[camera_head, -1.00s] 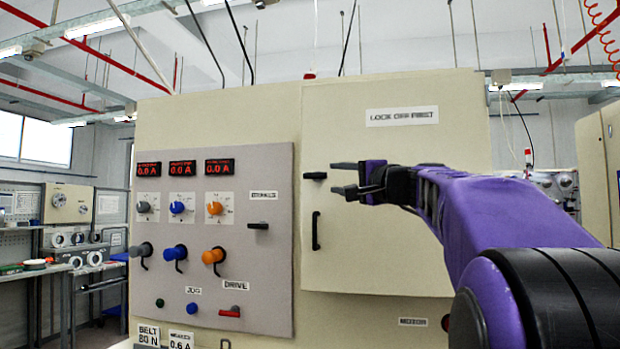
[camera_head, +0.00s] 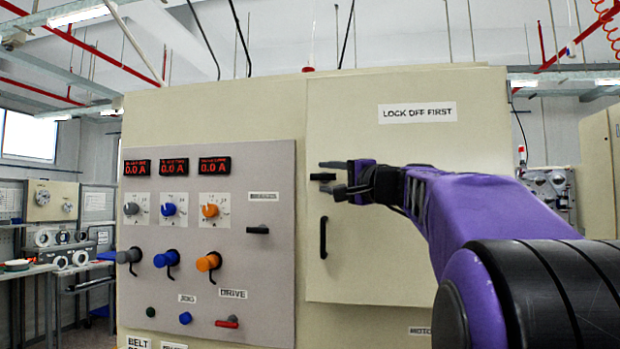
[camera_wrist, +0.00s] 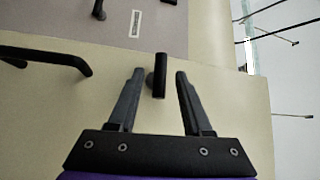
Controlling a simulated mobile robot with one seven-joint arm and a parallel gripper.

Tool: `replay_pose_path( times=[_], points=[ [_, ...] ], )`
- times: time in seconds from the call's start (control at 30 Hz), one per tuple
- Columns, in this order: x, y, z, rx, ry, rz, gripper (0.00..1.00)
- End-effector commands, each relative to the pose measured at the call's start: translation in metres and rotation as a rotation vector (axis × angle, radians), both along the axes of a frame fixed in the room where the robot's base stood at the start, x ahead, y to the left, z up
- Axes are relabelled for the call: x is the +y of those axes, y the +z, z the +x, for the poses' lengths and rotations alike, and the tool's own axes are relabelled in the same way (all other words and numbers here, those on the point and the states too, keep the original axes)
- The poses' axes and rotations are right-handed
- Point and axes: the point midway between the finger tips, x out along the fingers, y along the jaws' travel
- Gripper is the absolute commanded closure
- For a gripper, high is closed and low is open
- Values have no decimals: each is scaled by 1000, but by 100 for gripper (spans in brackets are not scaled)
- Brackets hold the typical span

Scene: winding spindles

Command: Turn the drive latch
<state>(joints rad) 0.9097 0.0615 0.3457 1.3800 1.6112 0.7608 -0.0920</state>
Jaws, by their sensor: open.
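A small black latch (camera_head: 322,177) sits at the upper left edge of the cream cabinet door. My gripper (camera_head: 328,177) is open and empty, with one finger above the latch and one below it. In the wrist view the latch (camera_wrist: 160,75) stands between the open fingertips (camera_wrist: 160,72), with a gap on both sides. I cannot tell how deep the latch lies between the fingers. A DRIVE label (camera_head: 233,294) is on the grey panel, above a red handle (camera_head: 227,323).
A black door handle (camera_head: 323,237) is below the latch and shows in the wrist view (camera_wrist: 60,55). The grey panel (camera_head: 275,190) to the left carries knobs, displays and a black switch handle (camera_head: 258,230). A LOCK OFF FIRST label (camera_head: 417,113) is on the door.

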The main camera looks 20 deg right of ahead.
Motion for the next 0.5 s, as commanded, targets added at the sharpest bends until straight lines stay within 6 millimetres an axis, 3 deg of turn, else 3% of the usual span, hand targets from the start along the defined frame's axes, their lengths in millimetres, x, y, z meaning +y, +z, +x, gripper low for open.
replay_pose_path(
  times=[0.07, 0.33, 0.5],
  points=[
    [0, 0, 0, 0, 0, 0, 50],
    [0, 0, 0, 0, 0, 0, 99],
    [0, 0, 0, 0, 0, 0, 100]
  ],
)
